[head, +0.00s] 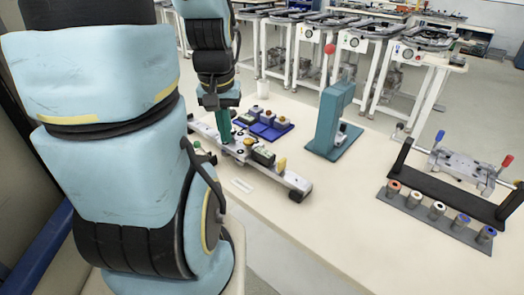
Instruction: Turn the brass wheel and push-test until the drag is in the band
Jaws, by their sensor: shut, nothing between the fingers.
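A pale rail (294,181) with dark end blocks lies across the bench, carrying a carriage with small dark and green parts. A dark-topped block (263,156) sits on the carriage, with a small yellow piece (281,165) to its right. I cannot clearly make out the brass wheel; it is too small or hidden among the carriage parts. No drag reading is legible. My gripper (225,140) points down with its teal fingers together and empty, over or at the left part of the carriage. I cannot tell whether the fingertips touch anything.
A dark rack (437,214) of cylinders is at right.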

